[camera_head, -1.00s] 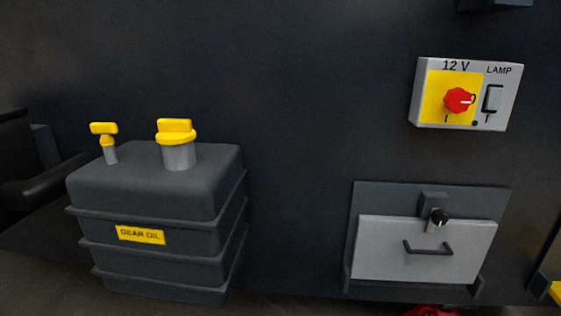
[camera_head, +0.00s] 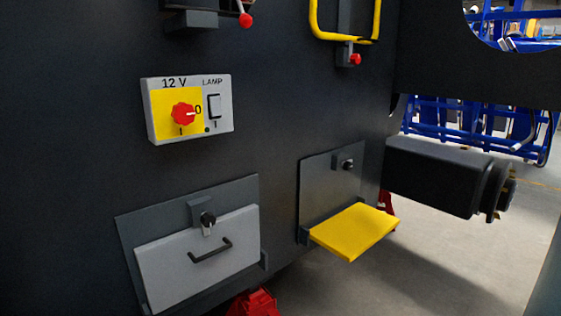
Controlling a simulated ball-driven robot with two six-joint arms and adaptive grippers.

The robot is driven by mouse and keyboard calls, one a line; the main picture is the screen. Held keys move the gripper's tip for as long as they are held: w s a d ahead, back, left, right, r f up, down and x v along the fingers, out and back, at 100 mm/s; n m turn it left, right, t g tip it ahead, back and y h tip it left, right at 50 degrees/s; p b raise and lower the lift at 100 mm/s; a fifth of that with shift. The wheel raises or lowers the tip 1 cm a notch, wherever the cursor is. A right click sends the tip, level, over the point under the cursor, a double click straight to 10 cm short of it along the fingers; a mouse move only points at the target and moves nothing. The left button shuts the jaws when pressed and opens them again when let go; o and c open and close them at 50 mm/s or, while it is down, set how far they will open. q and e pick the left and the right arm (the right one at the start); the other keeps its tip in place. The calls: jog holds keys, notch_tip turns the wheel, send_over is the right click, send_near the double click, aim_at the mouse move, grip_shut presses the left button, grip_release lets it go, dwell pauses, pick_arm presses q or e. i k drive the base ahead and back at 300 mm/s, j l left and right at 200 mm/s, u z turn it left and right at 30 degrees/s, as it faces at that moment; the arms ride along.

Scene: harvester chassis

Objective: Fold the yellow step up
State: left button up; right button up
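The yellow step (camera_head: 354,231) is a flat plate folded down, sticking out roughly level from the foot of a dark backing plate (camera_head: 331,190) on the chassis wall. It is right of centre in the head view. A small dark knob or latch (camera_head: 347,164) sits on the upper part of the backing plate, above the step. Nothing touches the step. Neither of my grippers can be made out in the head view.
Left of the step is a grey panel with a handle (camera_head: 200,258). Above it is the 12 V lamp switch box (camera_head: 222,104). A dark cylindrical part (camera_head: 436,176) sticks out right of the step. A yellow bar (camera_head: 314,20) hangs above. Open floor (camera_head: 440,262) lies at lower right.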

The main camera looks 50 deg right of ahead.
aim_at(347, 234)
jog(key=z, duration=2.05)
